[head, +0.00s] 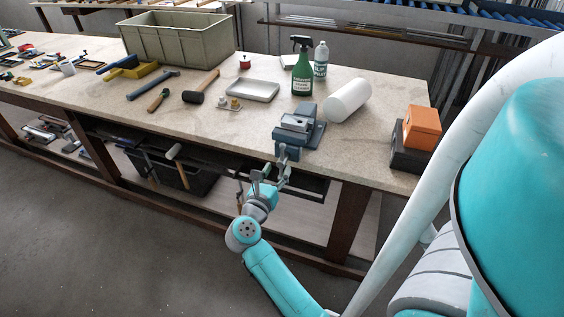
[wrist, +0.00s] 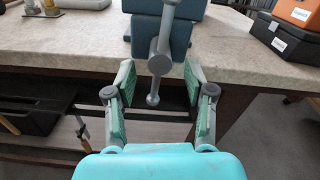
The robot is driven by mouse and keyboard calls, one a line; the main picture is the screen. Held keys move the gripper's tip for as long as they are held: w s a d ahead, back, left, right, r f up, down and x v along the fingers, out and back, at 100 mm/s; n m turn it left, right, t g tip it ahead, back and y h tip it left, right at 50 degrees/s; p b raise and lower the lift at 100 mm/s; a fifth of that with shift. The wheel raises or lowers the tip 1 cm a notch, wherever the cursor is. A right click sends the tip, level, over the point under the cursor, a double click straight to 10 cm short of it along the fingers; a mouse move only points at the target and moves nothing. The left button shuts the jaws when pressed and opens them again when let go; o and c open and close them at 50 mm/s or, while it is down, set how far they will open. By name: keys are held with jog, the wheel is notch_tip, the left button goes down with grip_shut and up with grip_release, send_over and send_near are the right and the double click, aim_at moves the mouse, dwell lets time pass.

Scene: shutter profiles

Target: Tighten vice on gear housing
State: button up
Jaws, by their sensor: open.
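The blue-grey vice (head: 299,126) stands at the front edge of the bench, and a light grey metal block, likely the gear housing (head: 295,122), sits at its jaws. In the wrist view the vice (wrist: 164,30) shows its front end, with the screw and a grey handle bar (wrist: 159,62) hanging near upright, a ball at its lower end. My gripper (head: 270,177) is in front of the vice, below the bench top. In the wrist view my gripper (wrist: 158,90) is open, with its green-padded fingers on either side of the handle bar and apart from it.
The bench top (head: 340,150) has its front edge close to my gripper. A white roll (head: 348,100), a green spray bottle (head: 302,68) and orange and black boxes (head: 421,127) stand around the vice. A metal tray (head: 252,91) and a mallet (head: 201,88) lie to the left.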

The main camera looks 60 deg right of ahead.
aim_at(283, 160)
jog(key=shift+w+d, duration=0.2)
jog(key=shift+d, duration=2.15)
grip_shut()
